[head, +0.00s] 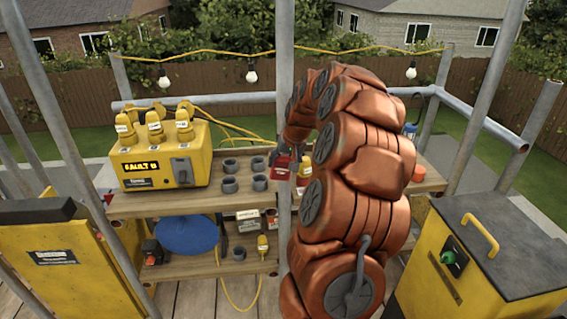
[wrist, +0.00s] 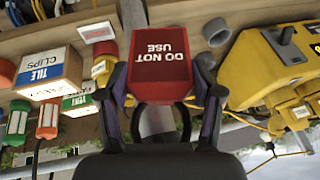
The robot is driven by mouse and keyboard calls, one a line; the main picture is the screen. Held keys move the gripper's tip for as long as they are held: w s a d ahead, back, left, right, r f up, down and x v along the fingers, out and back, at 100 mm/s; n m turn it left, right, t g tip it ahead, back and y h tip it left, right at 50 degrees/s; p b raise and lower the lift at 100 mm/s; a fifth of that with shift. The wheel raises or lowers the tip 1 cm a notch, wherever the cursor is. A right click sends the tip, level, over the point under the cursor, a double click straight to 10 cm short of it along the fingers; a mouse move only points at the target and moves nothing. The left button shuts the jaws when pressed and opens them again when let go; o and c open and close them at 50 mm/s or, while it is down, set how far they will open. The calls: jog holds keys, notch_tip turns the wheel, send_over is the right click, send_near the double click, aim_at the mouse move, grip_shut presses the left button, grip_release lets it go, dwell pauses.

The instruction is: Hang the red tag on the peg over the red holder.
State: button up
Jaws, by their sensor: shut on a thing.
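The red tag (wrist: 163,65) reads "DO NOT USE", which appears upside down in the wrist view. My gripper (wrist: 163,92) is shut on it, with one dark finger at each side. In the head view a small red patch, likely the tag (head: 283,166), shows just left of my arm, above the workbench top. My arm hides most of the gripper there. I cannot make out the peg or the red holder for certain in either view.
A yellow fault box (head: 150,165) and several grey rings (head: 230,185) stand on the workbench (head: 200,200). A tile clips box (wrist: 48,72) and orange-red items (wrist: 48,118) lie left in the wrist view. A yellow cabinet (head: 480,265) stands at right.

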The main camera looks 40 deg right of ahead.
dwell(0.4)
jog(key=o, duration=1.2)
jog(key=shift+r, duration=0.1)
jog(key=v, duration=1.1)
jog(key=shift+r, duration=0.45)
jog(key=shift+s, duration=0.15)
